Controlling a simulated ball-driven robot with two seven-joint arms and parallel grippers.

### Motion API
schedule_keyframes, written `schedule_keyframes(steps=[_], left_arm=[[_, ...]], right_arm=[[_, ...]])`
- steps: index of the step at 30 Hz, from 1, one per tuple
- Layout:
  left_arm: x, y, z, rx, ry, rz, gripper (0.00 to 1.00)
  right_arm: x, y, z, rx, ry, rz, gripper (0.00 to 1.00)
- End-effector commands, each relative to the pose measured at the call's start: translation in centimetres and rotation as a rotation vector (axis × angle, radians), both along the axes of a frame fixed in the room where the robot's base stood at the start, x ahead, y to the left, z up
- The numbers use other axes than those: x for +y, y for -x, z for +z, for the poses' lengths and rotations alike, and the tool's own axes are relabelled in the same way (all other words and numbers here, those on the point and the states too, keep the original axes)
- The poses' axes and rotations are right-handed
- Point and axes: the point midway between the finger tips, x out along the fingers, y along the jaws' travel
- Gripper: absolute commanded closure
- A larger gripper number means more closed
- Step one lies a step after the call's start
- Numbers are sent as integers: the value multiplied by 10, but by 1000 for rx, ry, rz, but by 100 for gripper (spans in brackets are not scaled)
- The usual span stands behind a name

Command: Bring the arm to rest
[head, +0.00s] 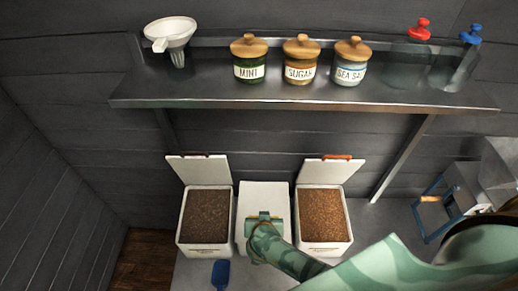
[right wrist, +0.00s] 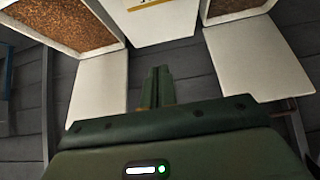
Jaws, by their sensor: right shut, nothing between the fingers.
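My right arm comes in from the right in the head view, camouflage green. Its gripper (head: 263,217) is over the front of the closed white bin, between the two open bins. In the right wrist view the fingers (right wrist: 160,84) are together with nothing between them. Whether the gripper touches the white bin (head: 264,195) cannot be told. My left gripper is not in view.
Open bins of dark grain (head: 208,214) and reddish-brown grain (head: 324,214) flank the white bin, lids raised. A blue scoop (head: 220,274) lies in front. A metal shelf (head: 300,96) above holds a funnel, three jars and two bottles. A blue-framed machine (head: 440,205) stands right.

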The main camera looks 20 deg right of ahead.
Motion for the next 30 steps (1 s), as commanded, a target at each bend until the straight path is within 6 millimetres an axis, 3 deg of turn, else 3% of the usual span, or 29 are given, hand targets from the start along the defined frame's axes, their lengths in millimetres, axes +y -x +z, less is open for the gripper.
schedule_keyframes(steps=[10,15,17,20,23,26,30], left_arm=[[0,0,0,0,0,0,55],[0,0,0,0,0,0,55],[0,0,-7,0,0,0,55],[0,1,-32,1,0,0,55],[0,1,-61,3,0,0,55],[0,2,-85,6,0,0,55],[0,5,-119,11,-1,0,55]], right_arm=[[3,-3,2,-48,-70,-60,100],[8,-31,21,-311,-153,-26,100],[12,-34,13,-380,-172,52,100],[22,-16,-36,-375,-201,217,100],[28,26,-108,-248,-219,371,100],[24,76,-174,-76,-211,475,100],[4,154,-257,178,-166,570,100]])
